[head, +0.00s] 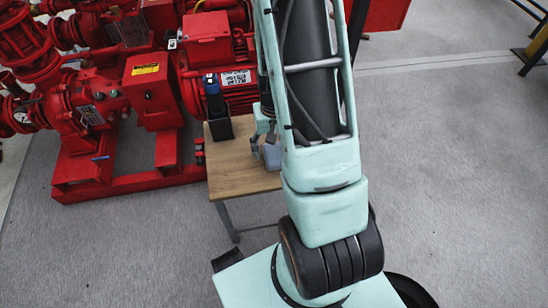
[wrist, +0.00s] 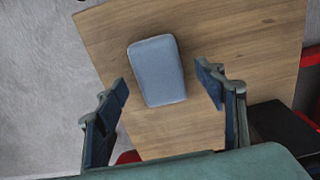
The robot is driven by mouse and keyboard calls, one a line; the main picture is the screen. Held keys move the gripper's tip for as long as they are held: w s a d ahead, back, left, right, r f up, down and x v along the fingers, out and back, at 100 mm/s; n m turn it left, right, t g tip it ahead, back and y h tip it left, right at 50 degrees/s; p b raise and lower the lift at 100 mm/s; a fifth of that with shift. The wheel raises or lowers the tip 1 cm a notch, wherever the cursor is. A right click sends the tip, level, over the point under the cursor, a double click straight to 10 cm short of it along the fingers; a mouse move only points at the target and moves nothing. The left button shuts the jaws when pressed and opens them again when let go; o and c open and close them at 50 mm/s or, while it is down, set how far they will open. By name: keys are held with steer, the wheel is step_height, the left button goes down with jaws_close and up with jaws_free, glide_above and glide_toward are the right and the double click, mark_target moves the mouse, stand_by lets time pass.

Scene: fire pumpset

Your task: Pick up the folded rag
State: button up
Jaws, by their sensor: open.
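The folded rag (wrist: 157,71) is a grey-blue rounded rectangle lying flat on a small wooden table (wrist: 225,40) in the wrist view. My gripper (wrist: 165,88) is open, with one dark finger on each side of the rag's near part in the picture. The fingers look apart from the rag; I cannot tell the height between them. In the head view the rag (head: 272,155) shows partly at the table's right side, beside my gripper (head: 262,140), and my arm hides much of that area.
A black holder (head: 220,127) with a dark blue bottle (head: 213,95) stands on the table's back left. The red pumpset (head: 110,100) stands behind and left of the table. Grey floor (head: 455,170) is clear on the right.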

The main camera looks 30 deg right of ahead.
step_height(320, 180, down, 2)
steer(key=shift+r, duration=0.1)
steer(key=c, duration=1.2)
steer(key=shift+c, duration=0.2)
steer(key=shift+r, duration=0.55)
step_height(320, 180, up, 3)
steer(key=shift+f+p, duration=0.15)
steer(key=shift+p, duration=0.75)
steer(key=s+d+r+p, duration=0.1)
steer(key=s+d+r, duration=0.2)
steer(key=d, duration=0.3)
steer(key=s+d+r+p, duration=0.2)
steer(key=s+d+r, duration=0.2)
steer(key=d+r, duration=0.2)
steer(key=shift+d, duration=0.15)
steer(key=shift+r, duration=0.1)
